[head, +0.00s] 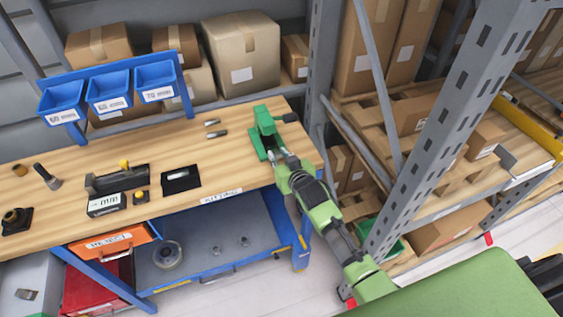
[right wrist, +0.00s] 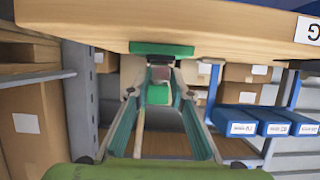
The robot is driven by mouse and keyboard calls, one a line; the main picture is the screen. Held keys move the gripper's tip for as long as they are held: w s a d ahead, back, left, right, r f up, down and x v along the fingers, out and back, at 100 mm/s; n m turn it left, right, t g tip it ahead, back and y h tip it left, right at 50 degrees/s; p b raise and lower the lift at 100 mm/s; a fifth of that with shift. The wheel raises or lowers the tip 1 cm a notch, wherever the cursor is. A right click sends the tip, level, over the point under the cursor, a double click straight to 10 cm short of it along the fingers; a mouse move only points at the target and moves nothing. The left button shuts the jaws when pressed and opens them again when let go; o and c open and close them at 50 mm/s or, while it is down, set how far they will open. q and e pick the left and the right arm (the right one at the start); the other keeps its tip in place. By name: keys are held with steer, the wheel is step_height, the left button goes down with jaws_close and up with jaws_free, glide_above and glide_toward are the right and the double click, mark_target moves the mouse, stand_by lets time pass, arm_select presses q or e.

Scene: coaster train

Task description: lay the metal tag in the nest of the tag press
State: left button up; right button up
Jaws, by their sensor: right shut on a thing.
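The green tag press (head: 264,129) stands at the right end of the wooden workbench. Its green base and head also show in the right wrist view (right wrist: 161,49), where the picture is upside down. My right gripper (head: 277,157) reaches in from the lower right, with its fingertips at the press's front side. In the right wrist view its fingers (right wrist: 160,74) come together just before the press. It is shut on the metal tag, which is too small and covered to make out clearly. The nest is hidden by the gripper and press. My left gripper is not in view.
Two small metal pieces (head: 214,128) lie left of the press. A black pad (head: 181,180) and a dark fixture (head: 117,179) lie further left on the workbench (head: 235,172). Blue bins (head: 108,92) stand behind. A grey rack post (head: 433,125) rises right of my right arm.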

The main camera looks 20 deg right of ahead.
mark_target(272, 147)
steer(key=shift+w+a+f+b, duration=0.15)
steer(key=shift+w+b, duration=0.5)
steer(key=shift+w, duration=0.75)
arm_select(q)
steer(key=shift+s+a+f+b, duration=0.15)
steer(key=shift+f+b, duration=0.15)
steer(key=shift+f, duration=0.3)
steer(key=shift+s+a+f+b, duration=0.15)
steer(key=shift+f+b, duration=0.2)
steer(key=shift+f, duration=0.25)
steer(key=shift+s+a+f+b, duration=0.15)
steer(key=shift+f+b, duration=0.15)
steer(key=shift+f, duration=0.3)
arm_select(e)
steer(key=shift+w+f, duration=0.1)
steer(key=shift+w, duration=1.6)
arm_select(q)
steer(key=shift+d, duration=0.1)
arm_select(e)
steer(key=o, duration=1.1)
steer(key=v, duration=1.2)
